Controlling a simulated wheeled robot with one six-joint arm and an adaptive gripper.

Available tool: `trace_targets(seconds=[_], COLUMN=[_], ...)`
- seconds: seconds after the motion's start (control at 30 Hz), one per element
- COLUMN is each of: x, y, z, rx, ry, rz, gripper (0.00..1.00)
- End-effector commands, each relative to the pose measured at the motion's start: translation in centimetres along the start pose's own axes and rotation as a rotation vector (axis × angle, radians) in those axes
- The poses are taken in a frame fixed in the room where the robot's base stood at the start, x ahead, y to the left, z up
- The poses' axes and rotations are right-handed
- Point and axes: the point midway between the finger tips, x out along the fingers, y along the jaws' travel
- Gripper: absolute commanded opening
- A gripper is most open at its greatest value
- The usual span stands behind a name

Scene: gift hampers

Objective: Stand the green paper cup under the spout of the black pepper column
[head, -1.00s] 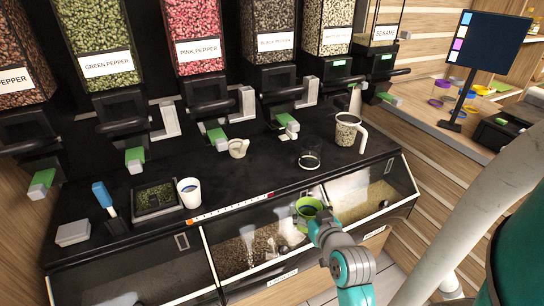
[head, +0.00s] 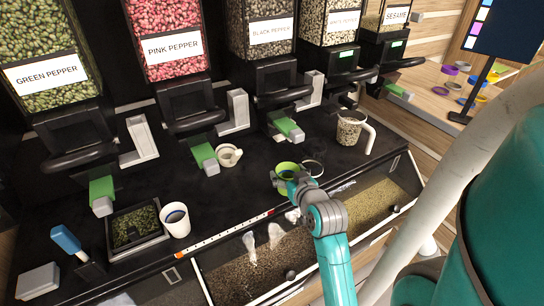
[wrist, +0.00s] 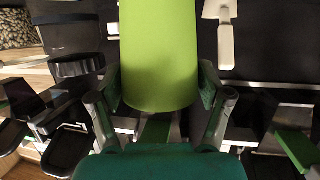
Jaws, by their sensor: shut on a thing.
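The green paper cup (head: 287,168) is held by my gripper (head: 296,182) over the front part of the black counter, in front of the black pepper column (head: 263,35). In the wrist view the cup (wrist: 158,55) fills the upper middle, between the two fingers of my gripper (wrist: 160,108). The black pepper column has a green-tipped spout (head: 287,127), which is above and behind the cup in the head view. The cup looks apart from the spout. Whether its base touches the counter is hidden.
A clear round dish (head: 312,168) lies just right of the cup. A filled jug (head: 350,130) stands further right, and a small cream cup (head: 228,156) to the left. A white cup (head: 175,220) and a dark tray (head: 135,228) stand further left.

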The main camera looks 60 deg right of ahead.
Motion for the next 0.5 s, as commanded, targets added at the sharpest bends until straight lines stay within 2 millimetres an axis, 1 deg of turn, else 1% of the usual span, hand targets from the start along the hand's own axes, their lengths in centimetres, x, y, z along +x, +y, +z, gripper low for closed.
trace_targets(seconds=[0.03, 0.5], x=[1.1, 10.5], y=[0.0, 0.0], z=[-0.5, -3.4], rx=[-0.001, 0.001], ry=[0.003, 0.001], rz=[-0.001, -0.001], gripper=[0.56, 0.56])
